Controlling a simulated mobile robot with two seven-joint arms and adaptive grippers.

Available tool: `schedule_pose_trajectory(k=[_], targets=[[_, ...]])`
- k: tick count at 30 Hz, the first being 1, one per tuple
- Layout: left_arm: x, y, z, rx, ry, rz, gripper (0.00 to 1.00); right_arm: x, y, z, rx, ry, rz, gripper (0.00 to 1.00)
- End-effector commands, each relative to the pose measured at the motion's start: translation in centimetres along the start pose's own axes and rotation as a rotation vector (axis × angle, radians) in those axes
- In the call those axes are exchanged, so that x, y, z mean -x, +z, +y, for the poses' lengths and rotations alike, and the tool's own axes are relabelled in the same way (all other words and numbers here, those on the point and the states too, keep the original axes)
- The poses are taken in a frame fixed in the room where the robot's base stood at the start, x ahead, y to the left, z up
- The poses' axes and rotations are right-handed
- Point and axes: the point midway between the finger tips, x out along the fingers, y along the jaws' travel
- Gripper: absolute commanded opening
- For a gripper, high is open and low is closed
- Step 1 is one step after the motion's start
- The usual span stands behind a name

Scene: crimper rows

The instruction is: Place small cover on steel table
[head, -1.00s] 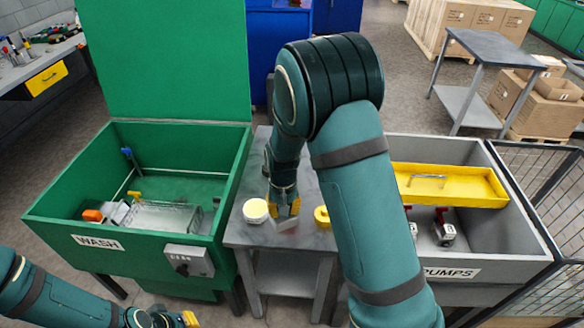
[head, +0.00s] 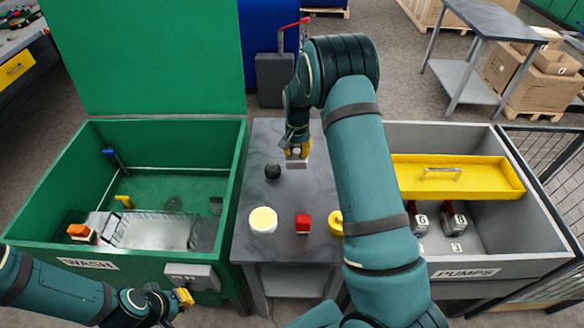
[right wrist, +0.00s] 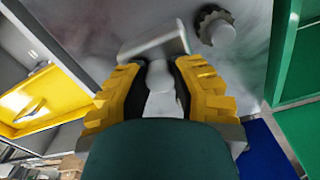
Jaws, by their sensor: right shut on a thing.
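The steel table (head: 285,135) stands between the green wash tub and the grey pumps bin. My right gripper (head: 297,152) is over its rear part and is shut on the small cover (head: 296,164), a small grey piece. In the right wrist view the cover (right wrist: 155,44) shows as a pale metal block, with a light stem between the yellow fingers (right wrist: 160,88). I cannot tell whether the cover touches the tabletop. My left gripper (head: 184,298) is at the lower left, in front of the wash tub; its opening is unclear.
A black knobbed part (head: 273,171) lies left of the held cover. The wash tub (head: 240,190) and pumps bin (head: 460,258) flank the table.

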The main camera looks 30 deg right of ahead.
Motion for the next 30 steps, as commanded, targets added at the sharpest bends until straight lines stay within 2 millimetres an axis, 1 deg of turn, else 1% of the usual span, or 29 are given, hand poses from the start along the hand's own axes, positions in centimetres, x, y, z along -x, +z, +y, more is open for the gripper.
schedule_pose_trajectory(k=[1,3,6,9,14,21,30], targets=[[-0.1,0.0,0.0,0.000,0.000,-0.001,0.00,-1.0,0.0,0.1,0.000,0.002,-0.002,0.00],[-0.1,0.0,-0.1,0.000,0.000,-0.001,0.00,-2.4,0.1,0.1,0.001,0.003,-0.002,0.00],[-0.2,0.1,-0.1,0.000,-0.001,-0.001,0.00,-4.0,0.0,0.1,0.001,0.002,-0.002,0.00],[-0.2,0.1,-0.1,0.000,-0.001,-0.001,0.00,-5.0,0.0,0.0,0.002,0.000,0.000,0.00],[-0.2,0.1,-0.1,0.000,-0.001,0.000,0.00,-5.9,0.0,0.0,0.001,0.000,0.000,0.00],[-0.3,0.1,-0.1,0.000,-0.001,0.000,0.00,-8.9,0.0,0.0,0.001,0.000,0.000,0.00],[-0.4,0.1,-0.1,0.000,-0.001,0.000,0.00,-9.1,0.0,0.0,0.001,-0.001,0.001,0.00]])
